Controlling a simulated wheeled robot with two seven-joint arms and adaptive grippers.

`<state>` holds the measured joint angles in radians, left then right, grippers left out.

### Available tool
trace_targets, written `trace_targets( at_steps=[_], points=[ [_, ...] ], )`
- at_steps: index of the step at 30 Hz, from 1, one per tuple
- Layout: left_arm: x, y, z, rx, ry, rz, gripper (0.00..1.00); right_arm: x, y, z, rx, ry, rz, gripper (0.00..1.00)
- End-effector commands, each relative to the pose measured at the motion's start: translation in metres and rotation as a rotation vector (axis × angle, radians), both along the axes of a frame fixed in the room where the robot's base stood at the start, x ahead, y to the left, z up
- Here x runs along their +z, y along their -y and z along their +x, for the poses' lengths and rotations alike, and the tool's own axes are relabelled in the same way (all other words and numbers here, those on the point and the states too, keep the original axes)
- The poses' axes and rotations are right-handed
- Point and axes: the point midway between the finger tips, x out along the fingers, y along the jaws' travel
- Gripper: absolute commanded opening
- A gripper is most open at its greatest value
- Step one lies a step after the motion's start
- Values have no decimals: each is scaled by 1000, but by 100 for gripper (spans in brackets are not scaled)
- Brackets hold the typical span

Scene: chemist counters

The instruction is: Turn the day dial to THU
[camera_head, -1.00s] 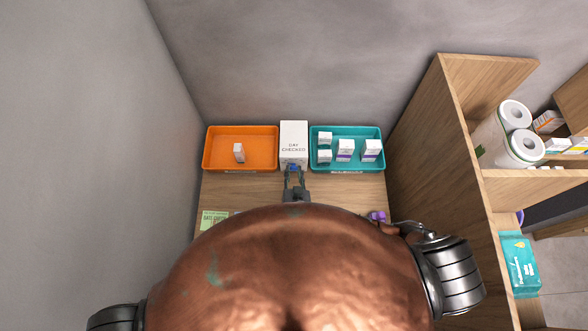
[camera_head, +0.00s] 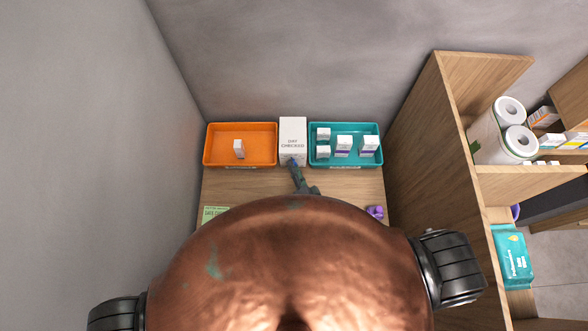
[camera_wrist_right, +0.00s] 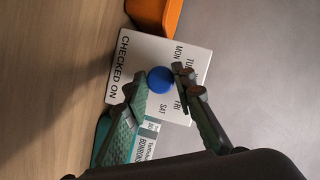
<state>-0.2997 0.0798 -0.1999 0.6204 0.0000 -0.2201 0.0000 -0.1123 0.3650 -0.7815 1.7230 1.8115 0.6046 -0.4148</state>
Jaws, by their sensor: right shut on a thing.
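In the right wrist view the box (camera_wrist_right: 120,75) shows "CHECKED ON" and the day names TUE, MON, FRI and SAT around the knob. My right gripper (camera_wrist_right: 158,86) is shut on the knob, one finger on each side. In the head view the right gripper (camera_head: 295,165) reaches the box's front at a slant. Its fingers hide part of the lettering, and I cannot tell which day the dial marks. My left gripper is not in view.
An orange tray (camera_head: 207,158) with one small box stands left of the white box, and a teal tray (camera_head: 345,164) with several boxes right of it. A purple item (camera_head: 375,212) and a green card (camera_head: 215,214) lie nearer. A wooden shelf (camera_head: 428,140) bounds the right.

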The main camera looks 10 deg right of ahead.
Motion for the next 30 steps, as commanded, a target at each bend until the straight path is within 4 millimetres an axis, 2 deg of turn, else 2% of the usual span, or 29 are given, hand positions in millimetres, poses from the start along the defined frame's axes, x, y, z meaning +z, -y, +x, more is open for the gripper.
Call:
trace_targets(
  at_steps=[1, 3, 15, 21, 30],
  points=[
    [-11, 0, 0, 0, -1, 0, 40, -7, 1, -1, -2, 7, 43, 0],
    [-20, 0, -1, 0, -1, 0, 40, -8, 1, -1, -3, 20, 106, 0],
    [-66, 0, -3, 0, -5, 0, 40, -8, 2, 0, -4, 77, 388, 0],
    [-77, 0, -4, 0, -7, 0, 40, -6, 2, 0, -5, 93, 460, 0],
    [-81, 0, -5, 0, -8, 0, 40, -4, 2, 0, -4, 99, 494, 0]
  ],
)
